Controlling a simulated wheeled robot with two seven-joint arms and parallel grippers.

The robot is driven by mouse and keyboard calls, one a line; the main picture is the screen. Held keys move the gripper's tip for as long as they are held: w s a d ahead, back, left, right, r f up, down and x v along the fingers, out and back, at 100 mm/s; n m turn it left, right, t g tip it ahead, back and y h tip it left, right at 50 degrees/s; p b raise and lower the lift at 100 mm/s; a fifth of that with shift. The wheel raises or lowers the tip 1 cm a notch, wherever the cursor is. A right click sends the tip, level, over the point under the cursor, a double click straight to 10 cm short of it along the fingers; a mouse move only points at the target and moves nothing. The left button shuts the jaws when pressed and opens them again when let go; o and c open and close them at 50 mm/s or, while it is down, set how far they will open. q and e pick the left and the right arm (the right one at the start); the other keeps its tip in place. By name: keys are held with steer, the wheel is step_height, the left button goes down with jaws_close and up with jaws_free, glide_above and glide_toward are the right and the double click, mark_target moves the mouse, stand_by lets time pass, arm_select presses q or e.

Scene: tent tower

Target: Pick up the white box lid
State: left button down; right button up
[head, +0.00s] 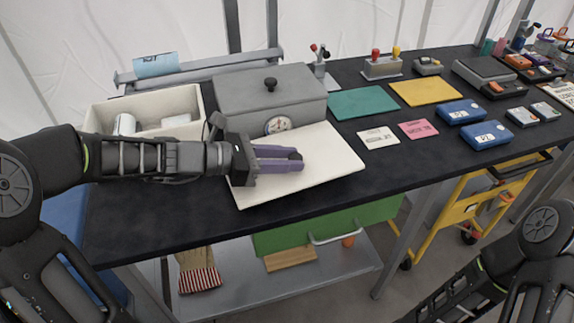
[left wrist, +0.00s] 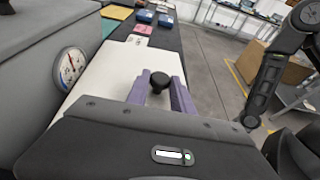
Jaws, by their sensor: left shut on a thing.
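The white box lid (head: 330,165) is a flat cream-white panel in front of the grey box, near the table's front edge. It also shows in the left wrist view (left wrist: 105,85), with a black knob (left wrist: 158,79) on it. My left gripper (head: 294,158) is over the lid, its purple fingers shut on the knob. In the head view the fingers hide the knob. I cannot tell whether the lid touches the table. The open white box (head: 97,118) stands at the left with white items inside, partly behind my left arm. My right gripper is out of view.
A grey box with a knob and dial (head: 240,100) stands right behind the lid. A green mat (head: 363,102), a yellow mat (head: 426,92), small cards and blue cases (head: 486,134) lie to the right. A green drawer (head: 325,225) is below the table.

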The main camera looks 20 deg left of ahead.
arm_select(q)
step_height(320, 180, up, 15)
steer(key=p, duration=0.1)
steer(key=shift+p, duration=0.4)
steer(key=shift+f, duration=0.15)
stand_by(0.4)
